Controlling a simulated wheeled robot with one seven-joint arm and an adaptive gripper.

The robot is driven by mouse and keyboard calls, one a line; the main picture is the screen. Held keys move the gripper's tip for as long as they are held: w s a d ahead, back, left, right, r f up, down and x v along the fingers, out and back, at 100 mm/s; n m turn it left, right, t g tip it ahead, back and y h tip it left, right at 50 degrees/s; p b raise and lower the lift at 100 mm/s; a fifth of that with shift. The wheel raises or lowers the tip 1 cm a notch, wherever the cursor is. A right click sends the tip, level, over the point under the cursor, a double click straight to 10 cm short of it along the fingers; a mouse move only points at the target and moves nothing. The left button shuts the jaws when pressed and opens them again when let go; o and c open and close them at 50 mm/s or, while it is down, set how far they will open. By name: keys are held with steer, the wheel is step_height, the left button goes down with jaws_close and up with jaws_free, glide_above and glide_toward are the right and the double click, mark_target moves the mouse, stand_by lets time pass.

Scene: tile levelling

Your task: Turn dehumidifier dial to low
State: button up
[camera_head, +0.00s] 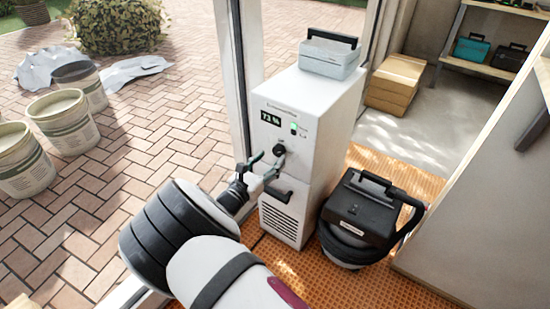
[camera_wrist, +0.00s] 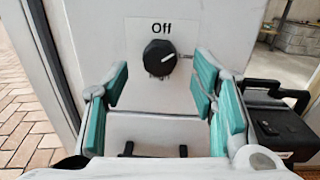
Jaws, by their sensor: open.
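The white dehumidifier (camera_head: 322,112) stands upright by the door frame, with a lit display (camera_head: 270,118) reading about 73 %. Its black round dial (camera_wrist: 160,57) is on the front panel in the wrist view, below the word "Off". A white pointer mark on the dial points to the right. Lettering below the dial is mostly hidden by it. My gripper (camera_wrist: 163,85) is open, with teal finger pads on either side of the dial and lower than it in the picture. The pads look apart from the dial. In the head view my gripper (camera_head: 262,168) is in front of the panel.
A grey case (camera_head: 329,58) sits on top of the dehumidifier. A black vacuum-like machine (camera_head: 358,212) stands close at its right on the orange mat (camera_head: 415,183). Buckets (camera_head: 62,120) stand on the brick paving at left. A pale wall panel (camera_head: 480,200) is at right.

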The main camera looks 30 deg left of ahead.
mark_target(277, 153)
steer(key=shift+w+b, duration=0.4)
steer(key=shift+w, duration=1.35)
steer(key=c, duration=1.1)
steer(key=shift+c, duration=0.2)
steer(key=shift+d+f+m+b, duration=0.1)
steer(key=shift+m+b, duration=0.45)
steer(key=shift+m, duration=2.95)
